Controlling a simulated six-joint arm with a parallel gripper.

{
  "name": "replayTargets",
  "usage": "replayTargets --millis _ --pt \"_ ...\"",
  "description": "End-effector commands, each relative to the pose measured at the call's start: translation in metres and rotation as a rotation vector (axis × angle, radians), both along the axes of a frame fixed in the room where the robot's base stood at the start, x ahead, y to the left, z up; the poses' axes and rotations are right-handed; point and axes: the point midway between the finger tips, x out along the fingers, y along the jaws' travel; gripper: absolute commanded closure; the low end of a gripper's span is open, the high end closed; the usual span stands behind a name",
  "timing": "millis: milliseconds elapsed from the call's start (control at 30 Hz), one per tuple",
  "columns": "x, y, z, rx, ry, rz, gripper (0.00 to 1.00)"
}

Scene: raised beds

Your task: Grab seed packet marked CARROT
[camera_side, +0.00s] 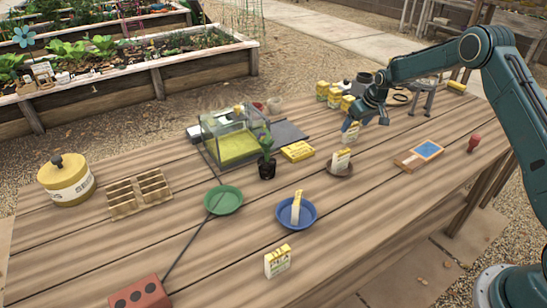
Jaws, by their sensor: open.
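Several white-and-yellow seed packets stand on the wooden table, and their lettering is too small for me to tell which one reads CARROT. One packet (277,262) stands alone at the front, and another (340,160) stands on a small brown saucer. One packet (350,131) stands just below my gripper (365,122), partly behind a finger. More packets (334,97) stand in a group behind it. A yellow packet or box (298,151) lies flat. My gripper is open and points down, beside the packets; I see nothing held in it.
A blue bowl (308,217) holds a pale, narrow item. A green dish (223,200), glass box (228,143), dark potted plant (267,167), seed tin (66,182), divided tray (122,201) and red block (140,294) stand leftward. A blue-topped wooden board (420,154) lies right. The front right is clear.

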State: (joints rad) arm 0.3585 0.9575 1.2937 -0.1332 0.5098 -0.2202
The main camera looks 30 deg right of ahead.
Motion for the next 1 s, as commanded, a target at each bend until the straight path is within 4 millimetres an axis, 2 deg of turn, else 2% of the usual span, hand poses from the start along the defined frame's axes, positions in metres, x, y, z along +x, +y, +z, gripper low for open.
replayTargets --millis 500,1000 --pt "0.018 -0.001 -0.043 0.000 0.001 0.000 0.22" --pt "0.019 -0.001 -0.045 0.000 0.001 0.000 0.22"
